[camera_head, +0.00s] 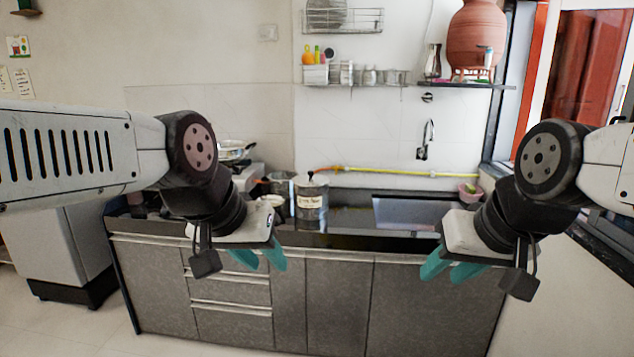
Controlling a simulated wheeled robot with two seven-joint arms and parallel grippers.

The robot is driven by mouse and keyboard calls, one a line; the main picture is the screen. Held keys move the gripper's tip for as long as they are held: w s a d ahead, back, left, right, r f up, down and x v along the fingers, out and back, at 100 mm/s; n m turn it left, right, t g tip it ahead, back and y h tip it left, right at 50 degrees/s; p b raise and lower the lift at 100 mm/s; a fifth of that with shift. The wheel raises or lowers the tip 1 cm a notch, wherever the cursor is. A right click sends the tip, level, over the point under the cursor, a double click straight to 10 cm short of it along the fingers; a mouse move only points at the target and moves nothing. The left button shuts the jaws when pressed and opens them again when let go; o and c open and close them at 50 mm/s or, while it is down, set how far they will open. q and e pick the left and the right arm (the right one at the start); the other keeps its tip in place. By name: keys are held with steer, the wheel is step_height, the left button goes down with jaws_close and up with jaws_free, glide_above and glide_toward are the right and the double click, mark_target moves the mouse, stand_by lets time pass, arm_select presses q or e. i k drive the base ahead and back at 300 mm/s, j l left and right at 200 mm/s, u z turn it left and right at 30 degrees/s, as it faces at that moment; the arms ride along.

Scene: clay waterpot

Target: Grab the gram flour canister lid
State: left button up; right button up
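A steel canister (311,198) with a pale label stands on the dark counter, near its back edge. The label's print is too small to read surely. Its lid (311,181) sits on top, with a small knob. My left gripper (266,265) hangs in front of the counter, left of the canister and lower than the lid. Its teal fingers are apart with nothing between them. My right gripper (449,272) hangs in front of the counter, well right of the canister, its teal fingers apart and empty. Neither gripper touches the canister or lid.
Other vessels (278,184) stand close left of the canister, and a pan (234,150) is further left. A sink (412,211) lies to the right, with a yellow hose (385,171) behind. A clay pot (476,35) stands on the wall shelf. Cabinets (340,300) front the counter.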

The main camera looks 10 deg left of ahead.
mark_target(310, 180)
steer(key=i+j, duration=1)
steer(key=i, duration=0.15)
steer(key=i+j, duration=0.95)
steer(key=i, duration=0.2)
steer(key=l+z, duration=0.05)
